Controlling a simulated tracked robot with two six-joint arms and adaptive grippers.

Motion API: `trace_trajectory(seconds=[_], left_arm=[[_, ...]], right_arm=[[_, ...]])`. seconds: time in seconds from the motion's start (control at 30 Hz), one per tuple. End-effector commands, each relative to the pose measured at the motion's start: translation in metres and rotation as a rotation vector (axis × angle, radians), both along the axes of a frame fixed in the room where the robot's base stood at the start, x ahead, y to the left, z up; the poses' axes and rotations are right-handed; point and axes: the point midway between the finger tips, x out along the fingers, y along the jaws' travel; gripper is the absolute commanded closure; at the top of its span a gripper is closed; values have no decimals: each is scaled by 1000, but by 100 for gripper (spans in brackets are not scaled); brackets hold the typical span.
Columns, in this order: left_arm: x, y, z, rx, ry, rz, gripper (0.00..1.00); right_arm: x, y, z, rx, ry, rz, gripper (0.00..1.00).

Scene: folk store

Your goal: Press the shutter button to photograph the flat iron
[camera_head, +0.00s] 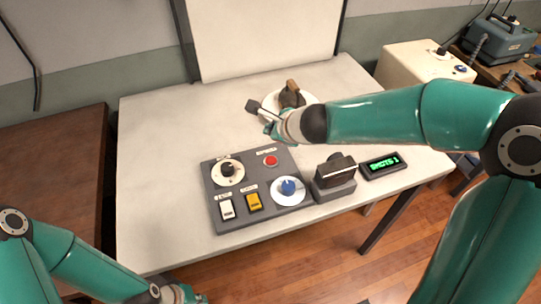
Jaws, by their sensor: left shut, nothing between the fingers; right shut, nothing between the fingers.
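The dark flat iron (291,96) with a brown handle stands on a white round plate (311,98) at the back of the table. A grey control panel (240,226) lies in front of it. The panel has a red button (271,160), a black knob (228,170), a blue knob (289,187), a white switch (227,209) and a yellow switch (254,201). My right gripper (257,109) is shut and empty above the table, behind the red button and left of the iron. My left gripper (186,295) is shut and low at the bottom edge, partly cut off.
A black camera-like box (336,171) sits on a grey base right of the panel. A display (384,165) beside it reads "SHOTS 1" in green. A white backdrop (265,35) stands behind. The white table (150,150) is clear on the left.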

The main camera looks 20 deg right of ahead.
Motion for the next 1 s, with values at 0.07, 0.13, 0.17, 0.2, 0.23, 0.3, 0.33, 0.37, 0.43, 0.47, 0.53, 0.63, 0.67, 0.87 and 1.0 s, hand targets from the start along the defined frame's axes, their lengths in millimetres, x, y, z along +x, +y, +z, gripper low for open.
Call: trace_trajectory(seconds=[0.07, 0.13, 0.17, 0.2, 0.23, 0.3, 0.33, 0.37, 0.43, 0.47, 0.53, 0.63, 0.67, 0.87, 1.0], left_arm=[[0, 0, 0, 0, 0, 0, 100], [0, 0, -1, 0, 0, 0, 100], [0, 0, -2, 0, 0, 0, 100], [0, 0, -4, 0, 0, 0, 100], [0, 0, -5, 0, 0, 0, 100], [0, 0, -10, 0, 0, 0, 100], [0, 0, -12, 0, 0, 0, 100], [0, 0, -15, 0, 0, 0, 100], [0, 0, -23, 0, -1, 0, 100], [0, 0, -27, 0, 0, 0, 100], [0, 0, -36, 0, -1, 0, 100], [0, 0, -51, 0, -1, 0, 100], [0, 0, -55, 0, -1, 0, 100], [0, 0, -79, 0, -1, 0, 100], [0, 0, -88, 0, -1, 0, 100]], right_arm=[[0, -1, -1, -1, 1, -2, 100], [0, -1, -2, 0, 1, -2, 100], [0, -1, -3, 0, 1, -2, 100], [0, -2, -4, -1, 2, -3, 100], [0, -2, -6, -1, 1, -3, 100], [0, -2, -10, -1, 1, -3, 100], [0, -2, -13, 0, 1, -4, 100], [0, -2, -16, 0, 1, -4, 100], [0, -2, -23, 1, 2, -5, 100], [0, -2, -26, 1, 2, -5, 100], [0, -2, -35, 0, 1, -4, 100], [0, -2, -49, 0, 1, -3, 100], [0, -2, -53, 0, 1, -4, 100], [0, -2, -77, 0, 1, -3, 100], [0, -2, -87, 0, 1, -4, 100]])
